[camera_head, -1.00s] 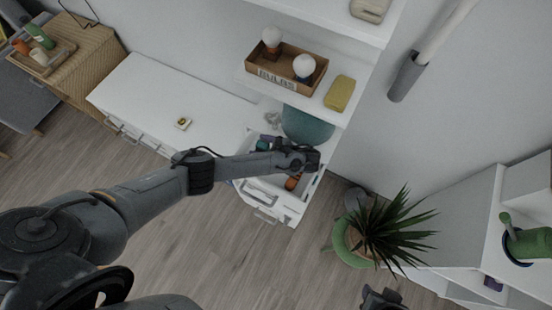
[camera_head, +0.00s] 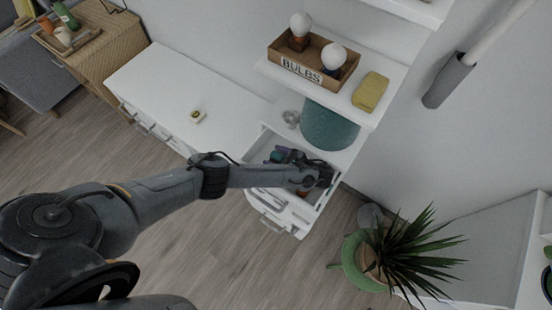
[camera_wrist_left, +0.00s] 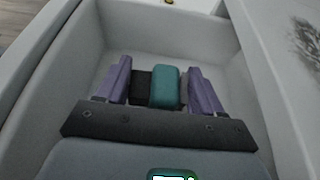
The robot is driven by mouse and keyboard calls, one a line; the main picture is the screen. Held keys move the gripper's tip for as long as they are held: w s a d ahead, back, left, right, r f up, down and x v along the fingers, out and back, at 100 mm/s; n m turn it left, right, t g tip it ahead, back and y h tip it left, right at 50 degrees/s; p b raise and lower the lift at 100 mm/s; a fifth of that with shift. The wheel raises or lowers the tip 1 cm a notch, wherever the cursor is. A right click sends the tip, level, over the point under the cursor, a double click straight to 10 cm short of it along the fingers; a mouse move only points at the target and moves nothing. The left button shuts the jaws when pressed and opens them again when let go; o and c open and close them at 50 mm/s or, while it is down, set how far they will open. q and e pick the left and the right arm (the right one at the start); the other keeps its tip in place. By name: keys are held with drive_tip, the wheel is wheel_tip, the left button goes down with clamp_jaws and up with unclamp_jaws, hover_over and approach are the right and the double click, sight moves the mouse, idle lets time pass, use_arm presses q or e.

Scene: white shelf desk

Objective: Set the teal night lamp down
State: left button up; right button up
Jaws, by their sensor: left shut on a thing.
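My left gripper (camera_head: 286,157) is over the open white drawer (camera_head: 271,208), its purple fingers pointing toward the drawer's far left part. It is shut on the teal night lamp (camera_head: 276,156). In the left wrist view the lamp (camera_wrist_left: 165,88) shows as a rounded teal block with a black part beside it, between the two purple fingers (camera_wrist_left: 160,85). The drawer's pale walls (camera_wrist_left: 165,42) surround them there. Whether the lamp touches the drawer floor cannot be told. My right gripper is not in view.
A larger teal cylinder (camera_head: 328,125) stands on the desk under the shelf. A box marked BULBS (camera_head: 310,65) and a yellow block (camera_head: 370,92) sit on the shelf. An orange item (camera_head: 303,194) lies in the drawer. A potted plant (camera_head: 405,255) stands right of it.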

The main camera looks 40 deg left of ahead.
sight(278, 158)
use_arm(q)
drive_tip(key=shift+r, duration=0.1)
drive_tip(key=shift+w, duration=0.1)
drive_tip(key=o, duration=1.1)
drive_tip(key=shift+c, duration=0.2)
drive_tip(key=shift+d+r+p, duration=0.2)
drive_tip(key=shift+d+p, duration=0.15)
drive_tip(key=shift+p+v, duration=0.8)
drive_tip(key=shift+v, duration=1.55)
